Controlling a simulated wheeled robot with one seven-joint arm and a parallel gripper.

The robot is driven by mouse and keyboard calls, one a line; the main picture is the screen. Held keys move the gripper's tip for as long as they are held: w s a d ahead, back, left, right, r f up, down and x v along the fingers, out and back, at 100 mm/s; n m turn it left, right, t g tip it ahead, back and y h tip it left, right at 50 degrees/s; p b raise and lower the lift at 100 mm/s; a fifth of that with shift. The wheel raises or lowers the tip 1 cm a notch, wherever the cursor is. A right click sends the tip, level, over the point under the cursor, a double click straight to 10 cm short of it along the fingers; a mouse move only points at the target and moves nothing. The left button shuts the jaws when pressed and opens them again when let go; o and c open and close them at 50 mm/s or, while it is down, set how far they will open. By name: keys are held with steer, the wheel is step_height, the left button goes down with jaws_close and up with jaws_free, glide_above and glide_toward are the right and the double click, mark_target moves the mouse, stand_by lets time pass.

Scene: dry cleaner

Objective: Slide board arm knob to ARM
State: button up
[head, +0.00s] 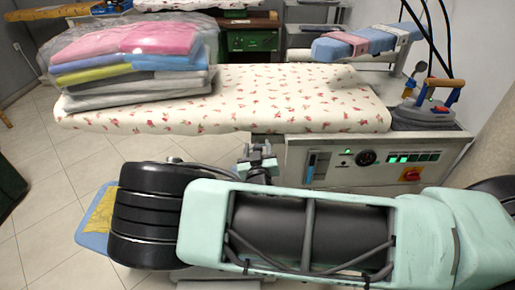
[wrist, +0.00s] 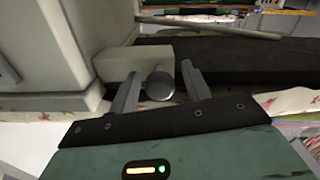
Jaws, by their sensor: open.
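A dark, shiny round knob (wrist: 158,86) shows in the wrist view, in front of a pale block (wrist: 135,63); it looks like the board arm knob. The fingers of my gripper (wrist: 163,92) are open, one on each side of it. The left finger is close to the knob, with a wider gap on the right; I cannot tell whether either touches. In the head view my gripper (head: 258,152) is below the front edge of the ironing board (head: 290,97), left of the control panel. The knob is not distinguishable there, and no ARM label is readable.
The control panel (head: 340,180) carries a gauge, green-lit switches and a red knob (head: 411,175). An iron (head: 430,108) stands at the board's right end. Bagged folded clothes (head: 135,65) lie on its left. A blue-padded smaller board (head: 370,40) is behind. Tiled floor is open at left.

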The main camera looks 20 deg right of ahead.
jaws_close()
steer(key=shift+s+d, duration=0.3)
steer(key=shift+d, duration=0.5)
steer(key=shift+s+d, duration=0.25)
steer(key=shift+d, duration=0.55)
jaws_free()
steer(key=shift+a, duration=0.1)
steer(key=b+v, duration=0.1)
steer(key=v, duration=1.6)
steer(key=shift+s+b, duration=0.2)
steer(key=shift+b, duration=0.2)
steer(key=shift+c, duration=0.3)
